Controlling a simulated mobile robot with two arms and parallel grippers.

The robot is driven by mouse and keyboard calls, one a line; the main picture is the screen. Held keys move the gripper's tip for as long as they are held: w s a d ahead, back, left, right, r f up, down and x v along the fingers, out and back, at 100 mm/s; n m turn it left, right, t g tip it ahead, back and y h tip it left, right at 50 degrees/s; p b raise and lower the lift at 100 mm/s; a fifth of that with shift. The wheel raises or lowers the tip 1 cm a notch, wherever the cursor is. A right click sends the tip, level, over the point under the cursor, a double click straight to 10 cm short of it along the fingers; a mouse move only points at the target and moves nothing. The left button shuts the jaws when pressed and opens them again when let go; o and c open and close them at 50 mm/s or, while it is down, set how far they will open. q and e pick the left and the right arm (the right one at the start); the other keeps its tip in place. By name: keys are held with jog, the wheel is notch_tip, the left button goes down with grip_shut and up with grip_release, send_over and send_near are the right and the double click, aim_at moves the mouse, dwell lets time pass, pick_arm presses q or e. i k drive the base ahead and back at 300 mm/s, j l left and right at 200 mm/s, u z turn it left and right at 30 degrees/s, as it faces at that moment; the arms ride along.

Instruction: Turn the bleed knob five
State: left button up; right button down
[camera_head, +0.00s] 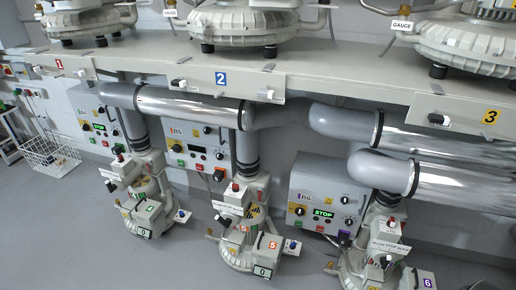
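The lower middle blower (245,225) stands on the floor below the pipes and carries red and white tags with a 5. The control box above it, marked B5 (195,142), has a small dark display, several coloured buttons and black knobs. A black and white knob (270,95) sits on the shelf front above and right of that box. A blue-tipped handle (292,246) sticks out at the blower's right side, and a red cap (236,187) is on top. The tags are too small to tell which part is the bleed knob. Neither of my grippers is visible.
A long shelf (330,86) marked 1, 2 and 3 carries large blowers. Silver pipes (195,105) run below it. Blower four (145,200) stands left and blower six (375,255) right. A white wire basket (50,155) is at far left. The front-left floor is clear.

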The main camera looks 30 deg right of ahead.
aim_at(292, 246)
jog(key=z, duration=1.25)
